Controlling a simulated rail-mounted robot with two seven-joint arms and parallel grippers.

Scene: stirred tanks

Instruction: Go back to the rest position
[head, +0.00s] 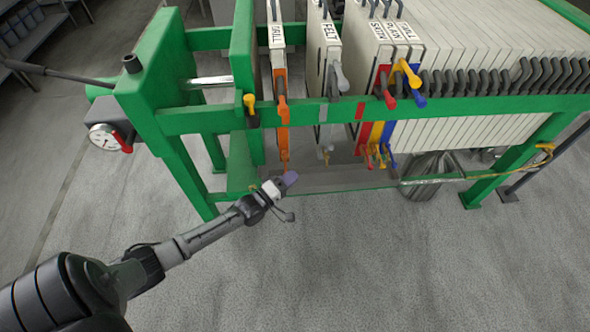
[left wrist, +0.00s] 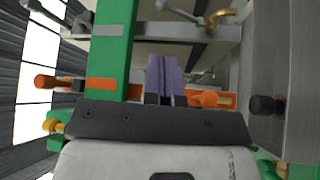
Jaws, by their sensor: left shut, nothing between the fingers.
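My left gripper (head: 288,179) reaches in from the lower left in the head view, in front of the green press frame's lower left part. Its purple fingers are shut together with nothing between them. In the left wrist view the closed fingers (left wrist: 165,76) point at the press, with an orange handle (left wrist: 205,98) close to their right. I cannot tell the exact gap between fingers and press. My right gripper is in neither view.
The green frame (head: 320,116) holds upright white plates (head: 480,50) with coloured handles, including an orange one (head: 283,110) and a red one (head: 387,92). A pressure gauge (head: 103,136) sits at left. The grey floor (head: 390,260) in front is clear.

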